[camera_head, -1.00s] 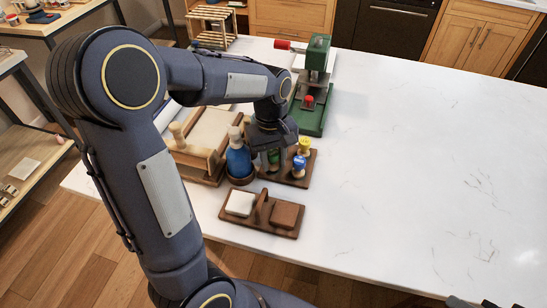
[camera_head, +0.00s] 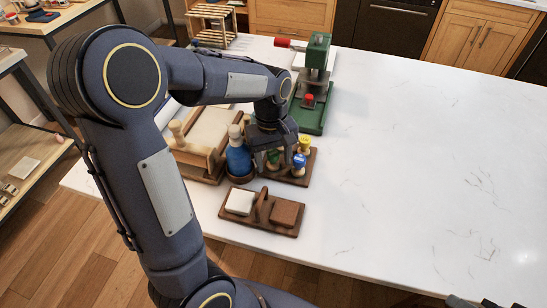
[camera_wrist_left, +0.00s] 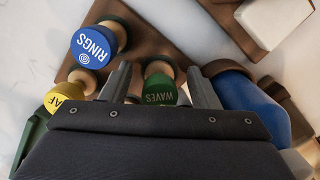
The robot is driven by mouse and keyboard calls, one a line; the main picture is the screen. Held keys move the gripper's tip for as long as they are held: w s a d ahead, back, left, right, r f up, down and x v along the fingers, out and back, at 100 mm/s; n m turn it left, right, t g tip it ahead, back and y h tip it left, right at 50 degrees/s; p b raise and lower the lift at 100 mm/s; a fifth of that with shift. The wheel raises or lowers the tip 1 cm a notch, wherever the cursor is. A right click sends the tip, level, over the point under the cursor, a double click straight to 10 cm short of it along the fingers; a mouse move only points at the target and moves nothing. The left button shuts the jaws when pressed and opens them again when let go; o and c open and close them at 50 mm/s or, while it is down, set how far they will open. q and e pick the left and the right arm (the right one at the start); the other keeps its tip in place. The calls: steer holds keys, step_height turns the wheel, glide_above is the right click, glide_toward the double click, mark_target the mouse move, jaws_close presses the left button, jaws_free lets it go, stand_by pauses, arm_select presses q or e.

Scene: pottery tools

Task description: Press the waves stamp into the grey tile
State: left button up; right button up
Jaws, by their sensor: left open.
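The green waves stamp (camera_wrist_left: 160,90), lettered WAVES, stands in a wooden stamp rack (camera_head: 298,180); its green top also shows in the head view (camera_head: 273,158). My left gripper (camera_wrist_left: 160,82) is open, pointing down, with one finger on each side of this stamp. I cannot tell if the fingers touch it. A pale, off-white tile (camera_head: 240,202) and a brown tile (camera_head: 285,213) lie on a wooden board (camera_head: 262,225) in front of the rack. No tile looks clearly grey. A dark tip at the bottom right edge (camera_head: 458,302) may be my right gripper, mostly cut off.
A green press (camera_head: 316,85) stands behind. The white table (camera_head: 430,150) is clear to the right.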

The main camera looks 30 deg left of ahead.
arm_select(q)
steer(key=shift+r, duration=0.1)
steer(key=r, duration=0.7)
steer(key=shift+w+a+r, duration=0.3)
steer(key=shift+w+a, duration=0.05)
